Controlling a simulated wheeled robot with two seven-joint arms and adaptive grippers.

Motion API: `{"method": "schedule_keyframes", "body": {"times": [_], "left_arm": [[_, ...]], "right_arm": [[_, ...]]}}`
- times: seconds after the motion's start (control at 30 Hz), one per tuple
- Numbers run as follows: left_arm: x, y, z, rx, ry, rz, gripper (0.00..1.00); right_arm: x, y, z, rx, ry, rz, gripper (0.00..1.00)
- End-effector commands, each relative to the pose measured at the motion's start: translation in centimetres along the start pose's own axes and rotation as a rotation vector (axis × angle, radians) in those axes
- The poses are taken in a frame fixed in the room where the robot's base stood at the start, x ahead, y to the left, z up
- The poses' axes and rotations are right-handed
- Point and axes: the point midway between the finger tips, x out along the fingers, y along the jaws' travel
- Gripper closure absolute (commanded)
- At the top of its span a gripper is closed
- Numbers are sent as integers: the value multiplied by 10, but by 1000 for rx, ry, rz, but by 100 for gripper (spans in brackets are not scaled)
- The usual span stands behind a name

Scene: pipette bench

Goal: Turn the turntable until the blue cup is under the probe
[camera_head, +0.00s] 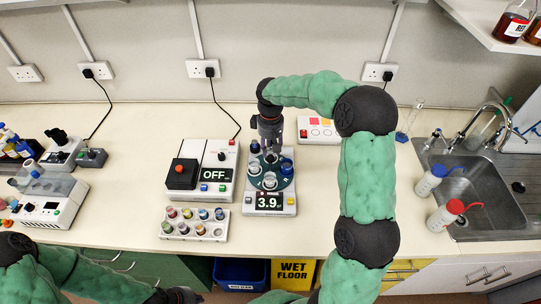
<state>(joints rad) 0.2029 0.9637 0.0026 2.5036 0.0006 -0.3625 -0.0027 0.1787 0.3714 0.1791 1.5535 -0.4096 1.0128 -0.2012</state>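The turntable (271,187) is a dark green disc on a white instrument with a display reading 3.9, near the middle of the bench. Several small cups stand on it. The blue cup (287,166) is at the disc's right side. Pale grey cups (254,168) stand at the left and front (269,181). My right gripper (270,146) points down over the back of the disc; its fingertips are too small to read, and whether it touches anything is unclear. I cannot make out the probe, perhaps hidden by the gripper. My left gripper (182,296) is low at the bottom edge, away from the turntable.
A white device reading OFF (227,160) stands left of the turntable, with a rack of coloured vials (194,232) in front. A white box with buttons (318,138) is behind right. A sink (475,180) and two wash bottles (445,213) are at right.

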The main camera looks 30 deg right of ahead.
Motion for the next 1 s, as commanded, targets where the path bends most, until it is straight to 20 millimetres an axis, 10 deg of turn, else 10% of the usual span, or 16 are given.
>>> {"method": "schedule_keyframes", "body": {"times": [0.3, 0.67, 0.83, 1.0], "left_arm": [[6, -2, 0, 0, 0, 0, 100], [6, -2, 0, 0, 0, 0, 100], [6, -2, 0, 0, 0, 0, 100], [6, -2, 0, 0, 0, 0, 100]], "right_arm": [[40, 0, 0, 2, 0, -1, 61], [45, 0, 0, 1, 1, 0, 61], [45, 0, 0, 1, 1, 0, 100], [45, 0, 0, 1, 1, -1, 100]]}}
